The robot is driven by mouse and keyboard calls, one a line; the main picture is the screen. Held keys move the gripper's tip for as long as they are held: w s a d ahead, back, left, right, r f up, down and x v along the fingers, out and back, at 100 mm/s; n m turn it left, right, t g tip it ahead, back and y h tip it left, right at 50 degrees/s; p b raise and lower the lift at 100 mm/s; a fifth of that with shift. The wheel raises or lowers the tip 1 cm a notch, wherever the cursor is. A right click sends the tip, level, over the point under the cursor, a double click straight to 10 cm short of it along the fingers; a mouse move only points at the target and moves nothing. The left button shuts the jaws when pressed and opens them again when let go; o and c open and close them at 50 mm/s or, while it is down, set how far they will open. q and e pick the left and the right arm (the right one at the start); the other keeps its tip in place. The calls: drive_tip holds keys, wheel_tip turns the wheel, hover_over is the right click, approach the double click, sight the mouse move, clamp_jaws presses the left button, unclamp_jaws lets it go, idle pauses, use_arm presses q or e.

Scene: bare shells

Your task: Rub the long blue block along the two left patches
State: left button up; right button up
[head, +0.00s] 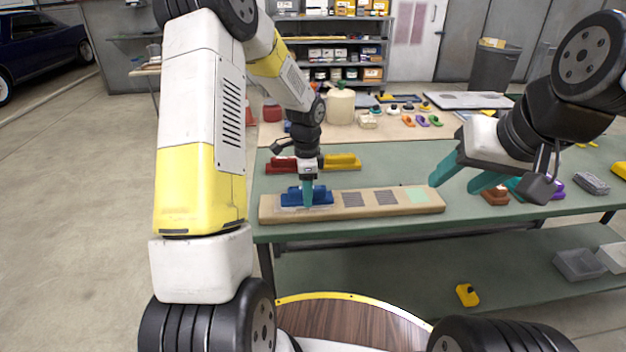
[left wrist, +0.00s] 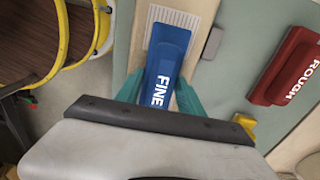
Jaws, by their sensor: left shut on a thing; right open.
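The long blue block (head: 293,195), marked FINE in the left wrist view (left wrist: 170,62), sits at the left end of a tan board (head: 268,210). My left gripper (head: 307,203) points down and is shut on it, one finger on each side. The block covers most of the leftmost patch; a pale striped edge of that patch (left wrist: 153,25) shows beside and beyond the block in the left wrist view. The second patch (head: 353,199), grey and striped, lies uncovered to its right. My right gripper (head: 455,184) is open and empty above the board's right end.
A third grey patch (head: 385,197) and a green patch (head: 416,195) are further right on the board. A red block (head: 282,165), marked ROUGH, and a yellow block (head: 342,162) lie behind it. A brown block (head: 495,196) is right of the board on the green table (head: 470,226).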

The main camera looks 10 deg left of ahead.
sight(296, 188)
use_arm(q)
drive_tip(key=shift+s+a, duration=0.25)
drive_tip(key=shift+a, duration=0.5)
drive_tip(key=shift+s+a, duration=0.2)
drive_tip(key=shift+a, duration=0.5)
drive_tip(key=shift+w+d, duration=0.2)
drive_tip(key=shift+d, duration=0.6)
drive_tip(key=shift+w+d, duration=0.2)
drive_tip(key=shift+d, duration=0.55)
drive_tip(key=shift+s+a, duration=0.15)
drive_tip(key=shift+a, duration=0.6)
drive_tip(key=shift+s+a, duration=0.2)
drive_tip(key=shift+a, duration=0.55)
drive_tip(key=shift+w+d+f, duration=0.1)
drive_tip(key=shift+w+d, duration=0.05)
drive_tip(key=shift+d, duration=0.65)
drive_tip(key=shift+w+d, duration=0.15)
drive_tip(key=shift+d, duration=0.65)
drive_tip(key=shift+s+a, duration=0.2)
drive_tip(key=shift+a, duration=0.65)
drive_tip(key=shift+s+a, duration=0.15)
drive_tip(key=shift+a, duration=0.65)
drive_tip(key=shift+w+d, duration=0.2)
drive_tip(key=shift+d, duration=0.55)
